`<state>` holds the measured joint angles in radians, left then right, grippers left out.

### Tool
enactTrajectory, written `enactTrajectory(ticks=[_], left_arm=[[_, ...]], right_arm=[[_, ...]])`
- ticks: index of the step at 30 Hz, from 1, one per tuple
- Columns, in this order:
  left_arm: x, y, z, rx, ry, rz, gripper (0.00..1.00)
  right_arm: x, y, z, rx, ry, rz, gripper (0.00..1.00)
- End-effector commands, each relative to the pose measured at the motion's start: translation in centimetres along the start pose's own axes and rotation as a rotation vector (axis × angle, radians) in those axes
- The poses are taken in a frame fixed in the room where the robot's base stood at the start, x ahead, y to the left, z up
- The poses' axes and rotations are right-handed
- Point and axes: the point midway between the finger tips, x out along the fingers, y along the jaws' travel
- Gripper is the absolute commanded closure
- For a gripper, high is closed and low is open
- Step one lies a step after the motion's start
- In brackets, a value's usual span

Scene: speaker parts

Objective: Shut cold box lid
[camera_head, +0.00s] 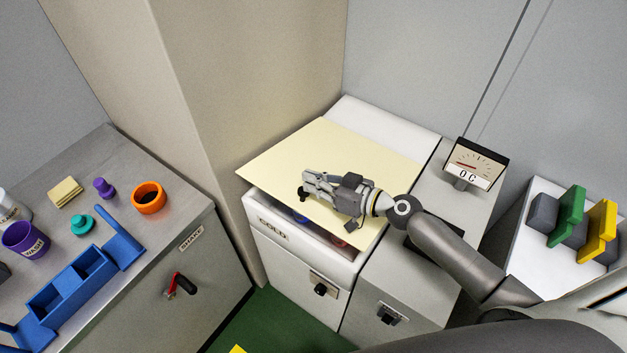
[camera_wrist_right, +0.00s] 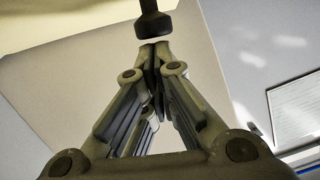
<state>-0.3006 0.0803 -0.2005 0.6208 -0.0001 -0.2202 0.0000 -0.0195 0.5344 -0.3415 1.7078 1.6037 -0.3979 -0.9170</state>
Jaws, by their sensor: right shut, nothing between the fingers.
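The cold box (camera_head: 310,275) is a white chest with a "COLD" label on its front. Its cream lid (camera_head: 290,150) is tilted, with a gap at the front where blue and red items show inside. A small dark knob (camera_head: 303,193) sits near the lid's front edge. My right gripper (camera_head: 306,183) is shut and empty, over the lid and close beside the knob; I cannot tell whether they touch. In the right wrist view the shut fingertips (camera_wrist_right: 155,50) are just below a dark knob (camera_wrist_right: 153,22). My left gripper is not in view.
A grey cabinet with a gauge reading "0 C" (camera_head: 471,165) stands right of the box. At left, a bench (camera_head: 180,225) holds a blue tray (camera_head: 75,280), an orange ring (camera_head: 149,198) and a purple cup (camera_head: 24,239). A beige pillar (camera_head: 215,90) stands behind the lid's left side.

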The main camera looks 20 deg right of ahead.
Motion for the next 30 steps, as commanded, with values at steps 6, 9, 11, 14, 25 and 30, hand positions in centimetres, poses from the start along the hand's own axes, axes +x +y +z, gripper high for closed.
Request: enactTrajectory(ticks=[6,9,11,14,25,30], left_arm=[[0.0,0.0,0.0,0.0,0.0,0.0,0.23],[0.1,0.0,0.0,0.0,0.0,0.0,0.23],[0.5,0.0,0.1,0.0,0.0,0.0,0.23],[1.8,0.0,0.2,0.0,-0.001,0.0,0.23],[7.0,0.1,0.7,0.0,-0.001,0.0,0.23],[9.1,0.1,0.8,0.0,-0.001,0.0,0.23]], right_arm=[[0.0,0.0,0.0,0.001,0.0,0.0,1.0],[0.0,0.0,0.1,-0.001,0.0,0.0,1.0],[0.1,0.0,0.6,-0.006,0.0,0.001,1.0],[0.5,-0.1,1.9,-0.03,-0.002,0.007,1.0],[1.8,-0.5,7.3,-0.13,0.0,0.032,1.0],[2.4,-0.6,9.3,-0.132,0.001,0.032,1.0]])
